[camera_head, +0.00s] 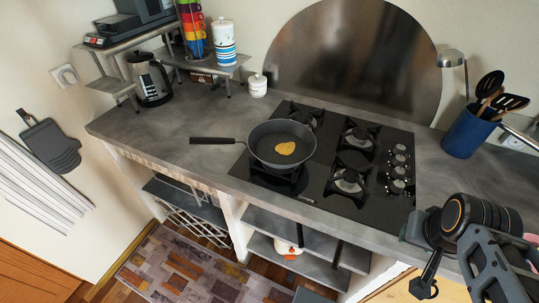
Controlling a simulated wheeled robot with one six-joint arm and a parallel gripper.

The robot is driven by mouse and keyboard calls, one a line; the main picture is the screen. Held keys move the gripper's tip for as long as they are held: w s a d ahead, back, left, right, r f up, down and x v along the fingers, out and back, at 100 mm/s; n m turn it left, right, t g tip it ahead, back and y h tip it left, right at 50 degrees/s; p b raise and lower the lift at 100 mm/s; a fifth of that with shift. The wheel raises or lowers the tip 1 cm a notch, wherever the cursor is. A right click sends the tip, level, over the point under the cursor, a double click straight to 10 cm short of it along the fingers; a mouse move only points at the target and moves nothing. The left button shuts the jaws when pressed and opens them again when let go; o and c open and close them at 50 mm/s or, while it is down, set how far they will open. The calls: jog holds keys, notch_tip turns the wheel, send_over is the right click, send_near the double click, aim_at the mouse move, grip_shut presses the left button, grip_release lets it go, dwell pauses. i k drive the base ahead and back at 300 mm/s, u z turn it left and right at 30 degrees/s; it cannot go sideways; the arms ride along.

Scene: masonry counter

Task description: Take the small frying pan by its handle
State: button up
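The small frying pan (266,139) is dark and round and sits upright on the front-left burner of the black gas hob. A small yellow piece of food (285,148) lies in it. Its black handle (212,140) points left, past the hob's edge and over the grey counter, and is fully in view. My gripper (427,258) is at the lower right, by the counter's front edge, well to the right of the pan and apart from it. My arm partly hides it, and whether its fingers are open does not show clearly.
The hob (325,190) has other empty burners and knobs on its right. A kettle (150,80) and small white jar (258,86) stand behind left. The counter (165,135) around the handle is clear.

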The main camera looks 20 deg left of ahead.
aim_at(263, 139)
jog(key=k, duration=0.95)
jog(key=u, duration=0.7)
jog(key=i, duration=0.85)
jog(key=u, duration=0.1)
jog(key=k, duration=0.3)
jog(key=u, duration=1.55)
jog(key=i, duration=0.75)
jog(key=u, duration=0.7)
